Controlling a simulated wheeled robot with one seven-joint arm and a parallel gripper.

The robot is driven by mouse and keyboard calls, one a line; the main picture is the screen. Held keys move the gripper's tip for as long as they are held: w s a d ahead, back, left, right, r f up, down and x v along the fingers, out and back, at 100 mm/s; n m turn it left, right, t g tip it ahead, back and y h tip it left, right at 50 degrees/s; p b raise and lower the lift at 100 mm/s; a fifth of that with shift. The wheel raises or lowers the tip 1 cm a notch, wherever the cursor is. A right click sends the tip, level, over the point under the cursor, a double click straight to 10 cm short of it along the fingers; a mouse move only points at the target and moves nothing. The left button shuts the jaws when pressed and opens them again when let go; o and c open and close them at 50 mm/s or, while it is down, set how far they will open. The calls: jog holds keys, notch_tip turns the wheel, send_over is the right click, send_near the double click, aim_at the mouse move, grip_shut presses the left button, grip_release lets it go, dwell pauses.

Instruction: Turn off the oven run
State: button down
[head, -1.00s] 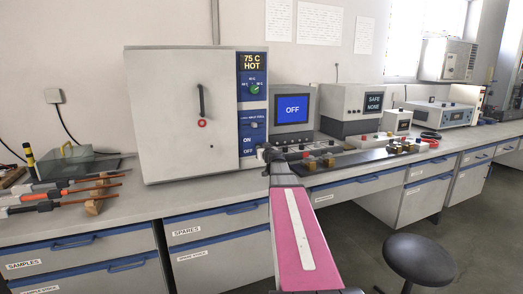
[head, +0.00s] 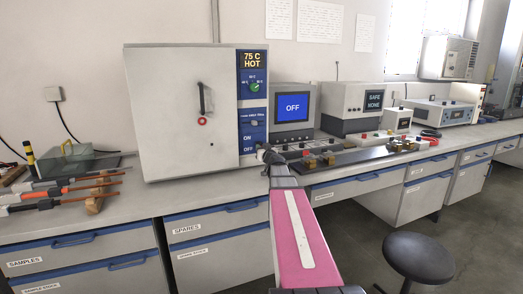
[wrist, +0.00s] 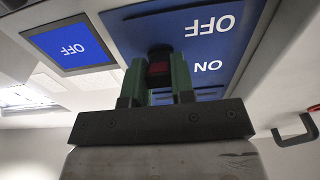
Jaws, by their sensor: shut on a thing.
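The oven (head: 180,115) is a white cabinet with a closed door and a blue control panel (head: 249,87) on its right. Its display reads "75 C HOT". The panel's lower part bears ON and OFF labels, shown upside down in the wrist view. In the head view my gripper (head: 264,151) hides the switch.
A monitor (head: 294,105) beside the oven reads "OFF". A grey instrument (head: 355,110) farther right reads "SAFE NONE". A dark tray (head: 350,157) with small parts lies on the bench close to my wrist. Cable samples (head: 60,195) lie at left. A stool (head: 418,258) stands in front.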

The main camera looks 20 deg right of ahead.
jog(key=c, duration=1)
grip_release()
jog(key=shift+o, duration=0.2)
jog(key=shift+s, duration=0.15)
jog(key=s, duration=0.7)
jog(key=shift+s+d+f, duration=0.15)
jog(key=shift+f, duration=0.2)
